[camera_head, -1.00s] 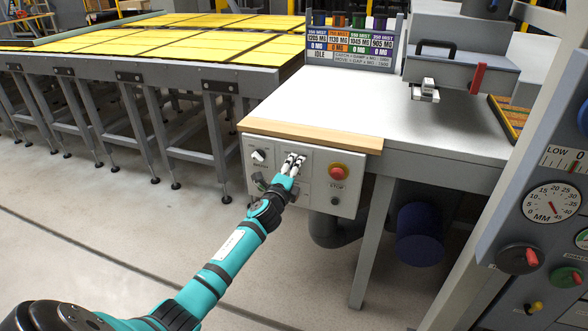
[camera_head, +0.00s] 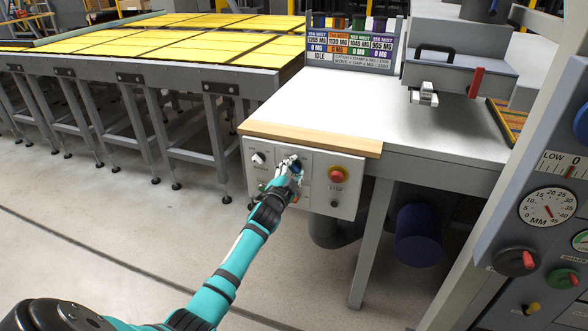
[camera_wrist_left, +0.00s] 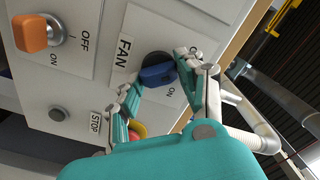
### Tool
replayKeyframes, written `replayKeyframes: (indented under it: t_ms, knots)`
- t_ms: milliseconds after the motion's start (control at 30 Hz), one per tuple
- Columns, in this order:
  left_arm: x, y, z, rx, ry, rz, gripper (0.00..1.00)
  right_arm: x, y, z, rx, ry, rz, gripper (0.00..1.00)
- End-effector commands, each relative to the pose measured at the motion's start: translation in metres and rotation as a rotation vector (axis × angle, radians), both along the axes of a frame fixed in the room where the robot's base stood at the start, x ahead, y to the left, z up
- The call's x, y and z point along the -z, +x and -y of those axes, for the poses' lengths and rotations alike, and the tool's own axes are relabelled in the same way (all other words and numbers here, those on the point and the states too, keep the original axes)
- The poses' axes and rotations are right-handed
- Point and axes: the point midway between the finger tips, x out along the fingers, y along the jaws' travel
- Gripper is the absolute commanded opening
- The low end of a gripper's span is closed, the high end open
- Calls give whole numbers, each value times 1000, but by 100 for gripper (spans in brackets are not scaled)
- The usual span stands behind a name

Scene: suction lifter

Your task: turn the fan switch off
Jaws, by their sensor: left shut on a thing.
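The fan switch is a blue rotary knob on a dark round base (camera_wrist_left: 157,72), beside a "FAN" label in the left wrist view. An "ON" mark shows near it; its "OFF" mark is not clear. In the head view the knob (camera_head: 297,167) is partly covered by my fingers. My left gripper (camera_head: 291,167) is at the control panel (camera_head: 318,195), shut on the fan switch. In the left wrist view its fingers (camera_wrist_left: 158,76) lie on either side of the knob. My right gripper is not in view.
A red stop button (camera_head: 337,174) on yellow sits right of the fan switch. An orange knob (camera_wrist_left: 32,33) with ON and OFF marks is on the same panel. A wooden edge (camera_head: 310,139) and white table (camera_head: 370,118) are just above. The floor in front is open.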

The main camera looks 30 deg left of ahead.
Motion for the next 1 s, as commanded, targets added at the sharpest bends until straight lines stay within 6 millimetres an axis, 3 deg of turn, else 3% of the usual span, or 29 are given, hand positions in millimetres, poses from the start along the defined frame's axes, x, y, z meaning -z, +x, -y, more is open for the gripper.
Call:
replayKeyframes:
  t_ms: [300,833,867,1000]
  knots:
    - [1,0,-1,-1,-110,23,6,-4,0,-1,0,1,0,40]
    - [2,-1,-1,-2,-129,27,6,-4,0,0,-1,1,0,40]
    - [2,-1,-1,-2,-129,27,42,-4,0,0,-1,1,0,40]
    - [1,0,0,-1,-128,27,60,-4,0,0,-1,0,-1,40]
